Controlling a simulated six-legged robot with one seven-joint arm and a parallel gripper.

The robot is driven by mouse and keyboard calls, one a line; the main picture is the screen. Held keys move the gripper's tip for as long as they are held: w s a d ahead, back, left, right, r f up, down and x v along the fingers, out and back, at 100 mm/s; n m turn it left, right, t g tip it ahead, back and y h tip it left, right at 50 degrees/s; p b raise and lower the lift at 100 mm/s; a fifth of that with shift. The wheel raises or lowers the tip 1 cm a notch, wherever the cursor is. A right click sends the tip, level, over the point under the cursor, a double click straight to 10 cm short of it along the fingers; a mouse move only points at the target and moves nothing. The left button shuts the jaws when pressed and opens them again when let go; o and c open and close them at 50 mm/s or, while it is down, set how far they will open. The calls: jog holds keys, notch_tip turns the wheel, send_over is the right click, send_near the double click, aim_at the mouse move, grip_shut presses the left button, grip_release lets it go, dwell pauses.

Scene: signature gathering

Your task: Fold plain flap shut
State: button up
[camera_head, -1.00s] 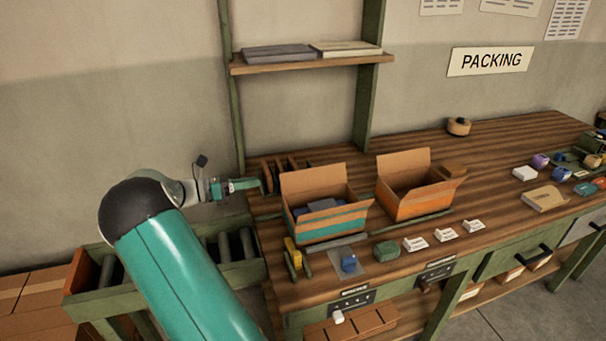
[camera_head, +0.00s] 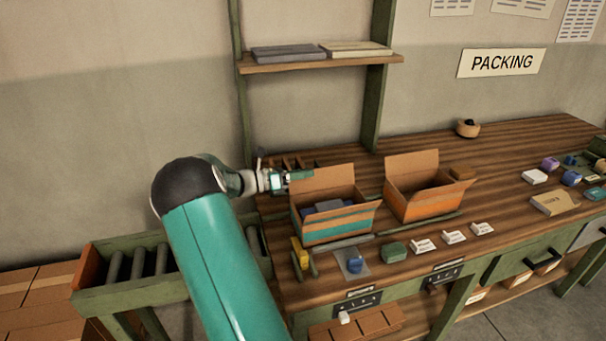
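Two open cardboard boxes stand on the wooden bench. The left box has a teal band (camera_head: 338,224), and grey-blue contents (camera_head: 326,207) show inside. Its back flap (camera_head: 322,179) stands upright and plain. The right box has an orange band (camera_head: 425,206); its back flap (camera_head: 412,168) is also up and its right side flap sticks outward. My gripper (camera_head: 301,175) is at the upper left corner of the teal-banded box, beside the back flap. Whether it touches the flap cannot be told. Its fingers are too small to tell open from shut.
A shelf (camera_head: 320,63) with flat packages hangs above the bench (camera_head: 503,153). Small items, including a green block (camera_head: 394,251) and white cards (camera_head: 454,237), lie along the front. A roller conveyor (camera_head: 140,290) is at the left. A round tan container (camera_head: 467,129) stands at the back.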

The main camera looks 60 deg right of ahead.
jog(key=shift+s+d, duration=0.1)
grip_shut()
jog(key=shift+s+m, duration=0.1)
jog(key=shift+m, duration=0.2)
jog(key=m, duration=0.1)
jog(key=s+a+m, duration=0.1)
jog(key=m, duration=0.2)
jog(key=shift+s+a+r, duration=0.25)
jog(key=shift+a, duration=0.1)
jog(key=m, duration=0.1)
jog(key=s+a+m, duration=0.1)
jog(key=m, duration=0.2)
jog(key=shift+s+a+f+m, duration=0.25)
jog(key=shift+a+m, duration=0.05)
jog(key=shift+m, duration=0.1)
jog(key=m, duration=0.2)
jog(key=s+a+f+m, duration=0.1)
jog(key=m, duration=0.1)
jog(key=shift+s+a+f+m, duration=0.1)
jog(key=shift+s+a+m, duration=0.05)
jog(key=shift+m, duration=0.15)
jog(key=shift+s+a+f+m, duration=0.25)
jog(key=shift+f+m, duration=0.2)
jog(key=shift+m, duration=0.65)
jog(key=shift+s+a+f+m, duration=0.2)
jog(key=shift+f+m, duration=0.2)
jog(key=shift+m, duration=0.7)
